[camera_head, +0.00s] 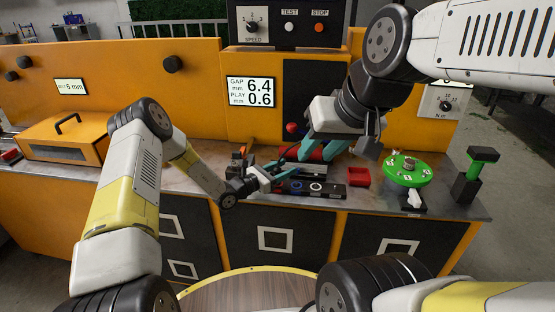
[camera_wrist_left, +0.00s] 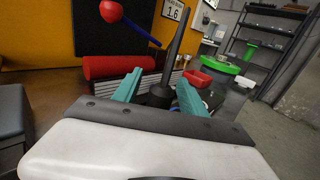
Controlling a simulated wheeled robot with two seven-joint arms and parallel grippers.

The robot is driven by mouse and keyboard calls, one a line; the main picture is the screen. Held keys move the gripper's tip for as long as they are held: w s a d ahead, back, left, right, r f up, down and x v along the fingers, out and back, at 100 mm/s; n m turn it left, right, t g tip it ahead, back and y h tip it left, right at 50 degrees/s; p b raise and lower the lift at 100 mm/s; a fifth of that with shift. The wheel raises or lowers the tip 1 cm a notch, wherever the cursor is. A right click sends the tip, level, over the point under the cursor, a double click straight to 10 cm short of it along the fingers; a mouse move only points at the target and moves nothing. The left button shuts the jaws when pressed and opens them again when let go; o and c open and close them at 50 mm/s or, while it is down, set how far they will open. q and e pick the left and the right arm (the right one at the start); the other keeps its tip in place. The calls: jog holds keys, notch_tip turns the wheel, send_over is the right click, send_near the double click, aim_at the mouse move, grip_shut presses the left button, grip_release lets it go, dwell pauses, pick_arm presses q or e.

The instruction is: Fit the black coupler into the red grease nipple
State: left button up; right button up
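My left gripper (camera_head: 274,171) is low over the bench at the centre, with teal fingers pointing right. In the left wrist view its fingers (camera_wrist_left: 158,82) stand apart, with a black tapered piece (camera_wrist_left: 160,95), apparently the black coupler, between them. A thin black stem rises from it. I cannot tell whether the fingers touch it. My right gripper (camera_head: 322,151) comes down from the upper right, its teal fingers apart, above a red cylinder (camera_wrist_left: 118,66). I see nothing clearly between them. I cannot make out the red grease nipple; the gripper area is crowded.
A dark strip with round sockets (camera_head: 316,188) lies at the bench front. A red-knobbed lever (camera_wrist_left: 110,12) stands behind. An orange box (camera_head: 65,140) is at left.

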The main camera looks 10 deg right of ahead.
aim_at(275, 173)
pick_arm(q)
jog(key=v, duration=0.8)
jog(key=shift+d, duration=0.1)
jog(key=shift+r, duration=0.1)
